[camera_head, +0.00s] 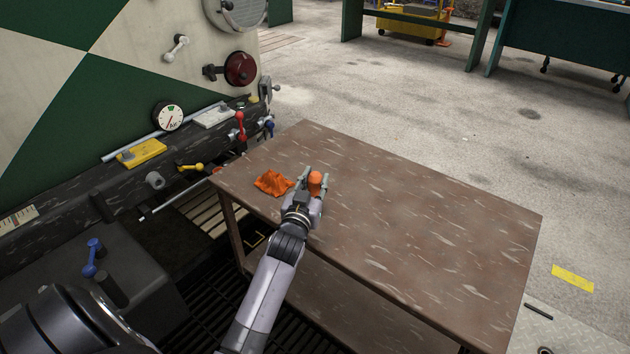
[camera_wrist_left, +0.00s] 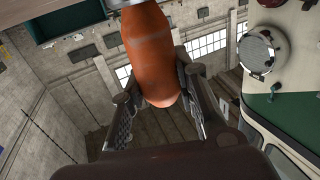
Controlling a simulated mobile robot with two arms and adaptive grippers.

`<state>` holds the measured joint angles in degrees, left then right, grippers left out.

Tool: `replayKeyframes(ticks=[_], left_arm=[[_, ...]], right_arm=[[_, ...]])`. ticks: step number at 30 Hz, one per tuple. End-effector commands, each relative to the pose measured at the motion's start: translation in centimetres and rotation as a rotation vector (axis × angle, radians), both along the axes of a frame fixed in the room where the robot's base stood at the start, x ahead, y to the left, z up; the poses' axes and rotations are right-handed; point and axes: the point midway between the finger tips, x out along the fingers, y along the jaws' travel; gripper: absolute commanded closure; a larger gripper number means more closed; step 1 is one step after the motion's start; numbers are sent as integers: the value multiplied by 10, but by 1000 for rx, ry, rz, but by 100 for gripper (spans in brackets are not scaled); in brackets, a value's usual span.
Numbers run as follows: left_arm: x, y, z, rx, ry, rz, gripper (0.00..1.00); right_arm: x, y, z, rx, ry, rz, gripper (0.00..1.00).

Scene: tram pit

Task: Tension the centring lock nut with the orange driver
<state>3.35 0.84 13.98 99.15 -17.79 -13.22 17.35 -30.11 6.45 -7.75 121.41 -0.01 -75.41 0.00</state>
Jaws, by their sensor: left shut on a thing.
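I cannot make out which part is the centring lock nut among the fittings on the tram's dark beam at the left. My right gripper is not in view.
The brown table (camera_head: 430,235) is mostly bare, with a crumpled orange cloth (camera_head: 272,183) left of my gripper. The dark beam (camera_head: 70,210) carries a dial gauge (camera_head: 168,116), a yellow block (camera_head: 141,153) and a red lever (camera_head: 240,124). Open floor lies beyond the table.

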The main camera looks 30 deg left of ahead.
Motion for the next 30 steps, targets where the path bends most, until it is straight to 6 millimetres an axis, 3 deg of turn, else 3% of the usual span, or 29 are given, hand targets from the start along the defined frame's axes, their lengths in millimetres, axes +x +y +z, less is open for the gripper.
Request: replayKeyframes(ticks=[7, 8, 16, 30], left_arm=[[0, 0, -3, 1, -2, 0, 100], [0, 0, -3, 0, 0, 0, 70], [0, 0, -3, 0, 0, 0, 52], [0, 0, -4, 1, -1, -1, 52]], right_arm=[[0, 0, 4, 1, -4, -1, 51], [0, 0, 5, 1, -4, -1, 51], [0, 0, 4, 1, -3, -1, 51], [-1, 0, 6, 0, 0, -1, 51]])
